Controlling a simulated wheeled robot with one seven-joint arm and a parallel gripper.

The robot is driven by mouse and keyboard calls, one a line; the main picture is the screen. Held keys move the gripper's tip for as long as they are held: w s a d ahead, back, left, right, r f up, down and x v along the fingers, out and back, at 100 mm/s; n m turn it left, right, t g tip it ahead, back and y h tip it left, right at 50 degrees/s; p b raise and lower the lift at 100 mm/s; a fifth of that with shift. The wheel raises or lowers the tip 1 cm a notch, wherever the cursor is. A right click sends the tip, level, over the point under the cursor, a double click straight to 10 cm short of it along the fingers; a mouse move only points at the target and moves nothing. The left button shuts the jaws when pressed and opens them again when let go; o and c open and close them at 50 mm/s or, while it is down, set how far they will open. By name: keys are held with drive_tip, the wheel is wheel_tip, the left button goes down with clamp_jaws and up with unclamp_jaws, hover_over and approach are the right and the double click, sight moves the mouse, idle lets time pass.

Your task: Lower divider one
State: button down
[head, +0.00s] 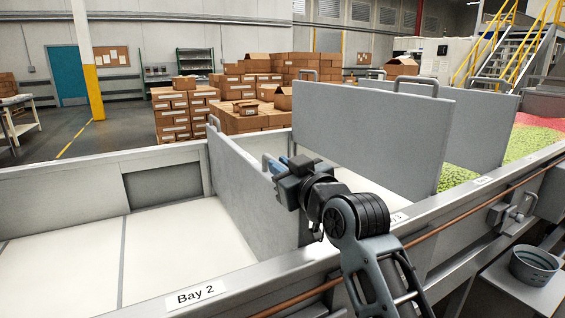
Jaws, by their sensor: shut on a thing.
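Three grey divider panels cross the long trough. The nearest divider (245,185) stands between Bay 2 and the bay to its right, its top edge much lower than those of the other two. It has a far handle (214,122) and a near handle (266,162). My gripper (277,168) is at the near handle, shut on it, though its own body partly hides the grip. The middle divider (365,130) and the farthest divider (478,125) stand high above the trough walls. No number shows on any divider.
The trough's near rail (225,275) carries a "Bay 2" label (195,294); the white floor (60,245) there is bare. Green and red candy (520,145) lies beyond the farthest divider. A grey bucket (534,264) stands at the right. Stacked boxes (260,95) are behind.

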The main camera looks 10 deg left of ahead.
drive_tip(key=shift+f, duration=0.25)
drive_tip(key=c, duration=1.1)
unclamp_jaws()
drive_tip(key=shift+b+v, duration=0.45)
drive_tip(key=shift+v, duration=3.45)
